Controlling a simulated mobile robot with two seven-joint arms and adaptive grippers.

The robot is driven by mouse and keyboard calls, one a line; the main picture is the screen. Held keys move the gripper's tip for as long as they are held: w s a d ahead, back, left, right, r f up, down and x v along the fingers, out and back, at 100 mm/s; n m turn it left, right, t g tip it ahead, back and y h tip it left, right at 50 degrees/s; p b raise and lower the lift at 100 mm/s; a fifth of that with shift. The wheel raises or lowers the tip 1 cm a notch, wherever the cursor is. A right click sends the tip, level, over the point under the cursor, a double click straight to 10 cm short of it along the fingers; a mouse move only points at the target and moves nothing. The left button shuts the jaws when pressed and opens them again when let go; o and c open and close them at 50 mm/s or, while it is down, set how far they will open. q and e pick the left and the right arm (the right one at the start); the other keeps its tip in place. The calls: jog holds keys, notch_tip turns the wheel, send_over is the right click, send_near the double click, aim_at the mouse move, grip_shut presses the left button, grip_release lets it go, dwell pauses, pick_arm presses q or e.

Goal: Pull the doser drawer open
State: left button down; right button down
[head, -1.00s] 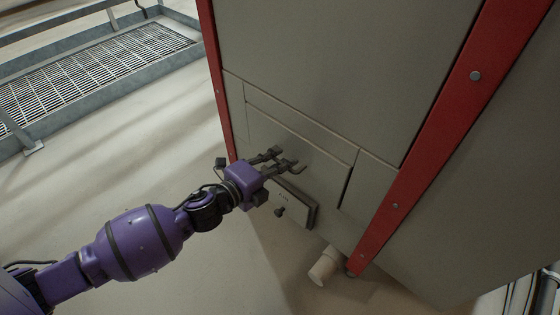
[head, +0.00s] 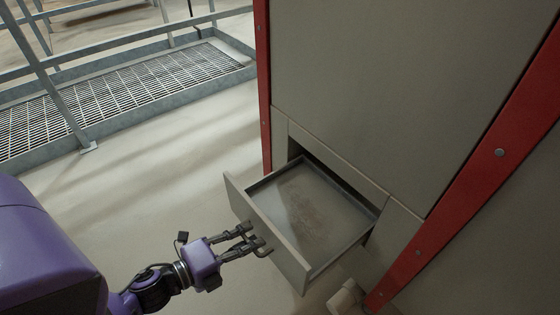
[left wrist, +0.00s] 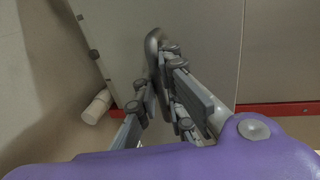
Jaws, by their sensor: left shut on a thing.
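The doser drawer (head: 318,207) stands well out of the grey cabinet in the head view. It is a shallow tray with brownish residue on its floor. My left gripper (head: 256,243) is at the drawer's front face, shut on the drawer handle (head: 265,248). In the left wrist view the handle (left wrist: 153,42) is a grey curved bar, and the fingers (left wrist: 160,90) of my left gripper are at it, partly hiding it. The right gripper shows in neither view.
The cabinet (head: 370,90) has red corner posts (head: 470,190). A pale pipe stub (head: 345,298) sits low beside the drawer; it also shows in the left wrist view (left wrist: 97,107). A railed grating (head: 120,100) lies at the back left. The floor between is clear.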

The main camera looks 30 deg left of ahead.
pick_arm(q)
jog(key=shift+f+v, duration=0.15)
jog(key=shift+v, duration=0.5)
jog(key=shift+f+v, duration=0.15)
jog(key=shift+v, duration=0.5)
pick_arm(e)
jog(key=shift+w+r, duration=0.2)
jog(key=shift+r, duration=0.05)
pick_arm(q)
jog(key=c, duration=2.1)
grip_release()
jog(key=shift+s, duration=0.1)
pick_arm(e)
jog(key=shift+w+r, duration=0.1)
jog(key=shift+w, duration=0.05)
pick_arm(q)
jog(key=v, duration=1.2)
